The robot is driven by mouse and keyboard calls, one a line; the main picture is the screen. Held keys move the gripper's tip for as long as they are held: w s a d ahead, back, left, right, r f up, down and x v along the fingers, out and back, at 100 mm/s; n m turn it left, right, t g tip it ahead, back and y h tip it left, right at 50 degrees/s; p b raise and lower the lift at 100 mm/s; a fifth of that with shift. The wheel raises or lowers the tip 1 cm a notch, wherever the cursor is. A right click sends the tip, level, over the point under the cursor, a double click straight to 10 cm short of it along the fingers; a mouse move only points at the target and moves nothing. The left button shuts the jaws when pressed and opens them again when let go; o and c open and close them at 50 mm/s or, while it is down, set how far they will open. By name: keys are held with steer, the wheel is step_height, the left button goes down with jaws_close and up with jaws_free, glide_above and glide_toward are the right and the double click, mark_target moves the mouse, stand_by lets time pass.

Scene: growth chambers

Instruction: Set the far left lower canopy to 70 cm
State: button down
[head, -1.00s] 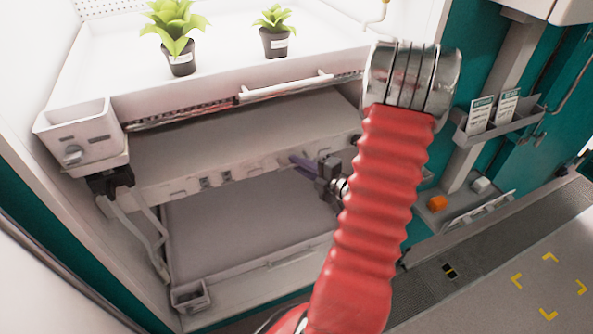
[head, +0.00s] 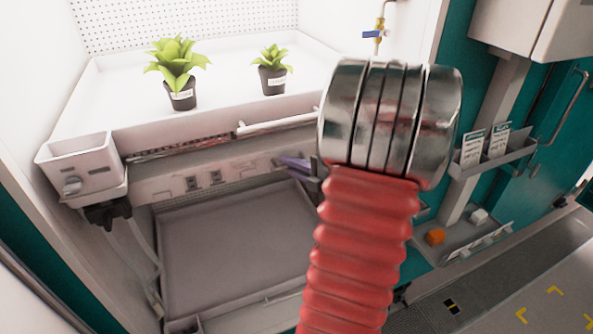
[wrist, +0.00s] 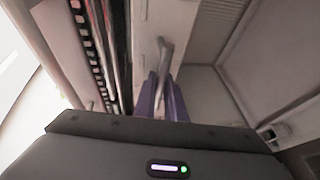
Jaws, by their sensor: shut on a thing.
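The lower canopy (head: 235,166) is a pale panel with small fittings on its front, hung under the upper shelf in the head view. Only a narrow gap shows between it and the shelf. My gripper's purple fingers (head: 296,163) are at the right part of its front edge; my red arm hides much of that area. In the wrist view my gripper (wrist: 161,98) is shut around a grey handle (wrist: 166,55) on the pale panel. I cannot read any height mark.
Two potted plants (head: 180,92) (head: 271,78) stand on the upper shelf. A white box with a knob (head: 85,172) is at the left post. Below the canopy lies an empty grey tray (head: 235,240). A rack with cards (head: 490,150) and an orange block (head: 435,237) are at right.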

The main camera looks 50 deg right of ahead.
steer(key=shift+s+d+r, duration=0.15)
steer(key=shift+s+d, duration=0.15)
steer(key=shift+d, duration=0.05)
steer(key=c, duration=2.1)
jaws_free()
steer(key=shift+s+d+r, duration=0.1)
steer(key=shift+s, duration=0.1)
steer(key=shift+w, duration=0.1)
steer(key=v, duration=1.3)
steer(key=shift+s, duration=0.35)
